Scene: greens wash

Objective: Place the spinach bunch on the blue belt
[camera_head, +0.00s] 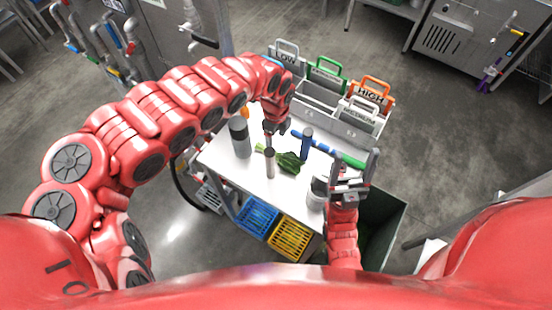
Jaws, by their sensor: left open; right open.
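The spinach bunch (290,162) lies on the white table (225,158), dark leaves to the right and paler stems to the left.
A grey cylinder (239,140), a thin dark-topped cylinder (270,165) and a blue upright cylinder (307,143) stand around the spinach. Labelled bins (318,98) line the back. Blue (257,215) and yellow (291,238) crates sit below the front edge. A dark bin (388,225) is at right.

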